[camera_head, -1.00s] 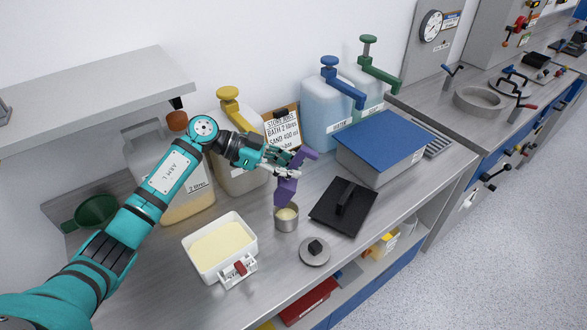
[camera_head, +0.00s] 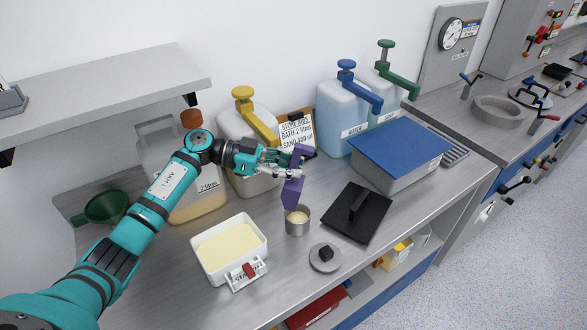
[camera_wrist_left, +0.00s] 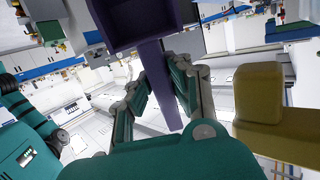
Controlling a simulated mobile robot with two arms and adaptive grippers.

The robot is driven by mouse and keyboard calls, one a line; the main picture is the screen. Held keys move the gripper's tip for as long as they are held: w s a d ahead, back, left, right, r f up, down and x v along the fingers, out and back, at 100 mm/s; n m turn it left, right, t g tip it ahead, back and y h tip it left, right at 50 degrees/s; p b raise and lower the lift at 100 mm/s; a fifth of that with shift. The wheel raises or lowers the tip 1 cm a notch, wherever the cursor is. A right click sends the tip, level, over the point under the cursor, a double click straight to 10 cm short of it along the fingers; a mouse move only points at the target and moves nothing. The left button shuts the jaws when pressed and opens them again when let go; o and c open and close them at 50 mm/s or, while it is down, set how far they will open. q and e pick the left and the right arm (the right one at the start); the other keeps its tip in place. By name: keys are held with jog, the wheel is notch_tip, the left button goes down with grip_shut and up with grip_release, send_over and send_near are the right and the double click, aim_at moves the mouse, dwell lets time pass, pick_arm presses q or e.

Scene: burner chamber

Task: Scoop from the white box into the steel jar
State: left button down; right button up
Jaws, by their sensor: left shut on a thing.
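The white box (camera_head: 262,248) stands open on the bench, holding a pale yellow powder (camera_head: 229,246). The steel jar (camera_head: 298,227) stands to its right, open, with pale yellow material showing inside. My left gripper (camera_head: 290,168) is shut on a purple scoop (camera_head: 293,192) above the jar. The scoop is tilted steeply, one end down over the jar's back rim. In the left wrist view the scoop's handle (camera_wrist_left: 158,70) lies between the fingers, and its hollow bowl (camera_wrist_left: 137,22) looks empty where it shows. My right gripper is in neither view.
A round lid with a black knob (camera_head: 325,256) and a black square lid (camera_head: 353,212) lie near the jar. Yellow-pump (camera_head: 243,93) and blue-pump (camera_head: 347,65) containers, a large bottle (camera_head: 160,150) and a blue-topped box (camera_head: 400,150) stand behind. A shelf (camera_head: 110,95) overhangs the left.

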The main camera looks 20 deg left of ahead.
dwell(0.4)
pick_arm(q)
jog(key=shift+d+r, duration=0.1)
jog(key=shift+r, duration=0.05)
jog(key=d+y+p, duration=0.2)
jog(key=p, duration=0.3)
jog(key=shift+w+p, duration=0.15)
jog(key=shift+p, duration=0.2)
jog(key=w+d+f+m+g+y+p, duration=0.1)
jog(key=d+f+g+y, duration=0.1)
jog(key=d+f+y, duration=0.7)
jog(key=d+y, duration=0.2)
jog(key=y, duration=0.2)
jog(key=shift+w+g+y, duration=0.3)
jog(key=shift+g+y, duration=0.1)
